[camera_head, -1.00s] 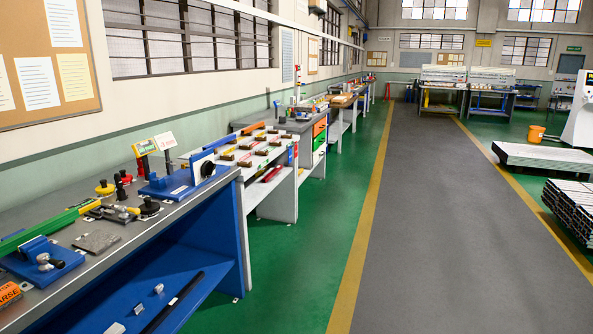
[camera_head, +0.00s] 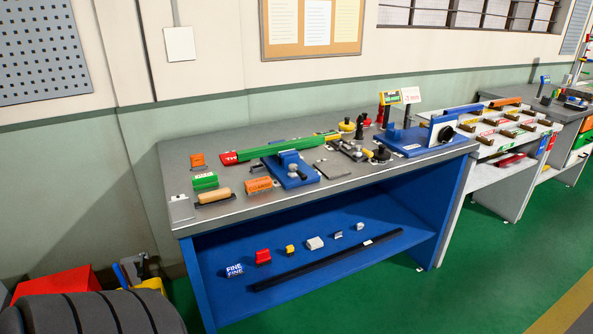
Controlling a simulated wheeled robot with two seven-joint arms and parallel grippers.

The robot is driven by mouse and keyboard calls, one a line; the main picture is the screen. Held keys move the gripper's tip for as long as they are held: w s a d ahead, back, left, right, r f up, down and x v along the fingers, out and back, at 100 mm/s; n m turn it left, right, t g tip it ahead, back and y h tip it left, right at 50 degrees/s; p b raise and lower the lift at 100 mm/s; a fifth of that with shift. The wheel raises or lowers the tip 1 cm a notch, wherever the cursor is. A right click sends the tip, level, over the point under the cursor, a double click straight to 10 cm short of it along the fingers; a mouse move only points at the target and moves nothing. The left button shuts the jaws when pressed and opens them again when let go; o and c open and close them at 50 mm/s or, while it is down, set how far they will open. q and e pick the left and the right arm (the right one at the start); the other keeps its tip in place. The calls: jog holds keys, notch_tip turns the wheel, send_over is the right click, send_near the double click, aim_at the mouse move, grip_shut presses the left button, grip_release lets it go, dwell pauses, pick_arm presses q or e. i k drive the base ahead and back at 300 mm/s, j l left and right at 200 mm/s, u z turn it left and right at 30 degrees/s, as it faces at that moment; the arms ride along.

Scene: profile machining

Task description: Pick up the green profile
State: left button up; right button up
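The green profile (camera_head: 275,152) is a long bar lying across the top of the workbench (camera_head: 345,190), slightly slanted, in the head view. Its left end is red with white marks, and a yellow part sits by its right end. Its middle crosses a blue fixture (camera_head: 293,172) with a grey knob. I cannot tell whether the fixture clamps it. Neither of my grippers is in view.
Around the profile lie an orange block (camera_head: 258,185), a green block (camera_head: 205,181), a wooden-handled tool (camera_head: 213,196) and a grey plate (camera_head: 333,169). A blue vise-like fixture (camera_head: 412,142) stands at the right. The lower blue shelf holds a black bar (camera_head: 330,262).

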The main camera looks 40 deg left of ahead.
aim_at(258, 152)
jog(key=u, duration=1.55)
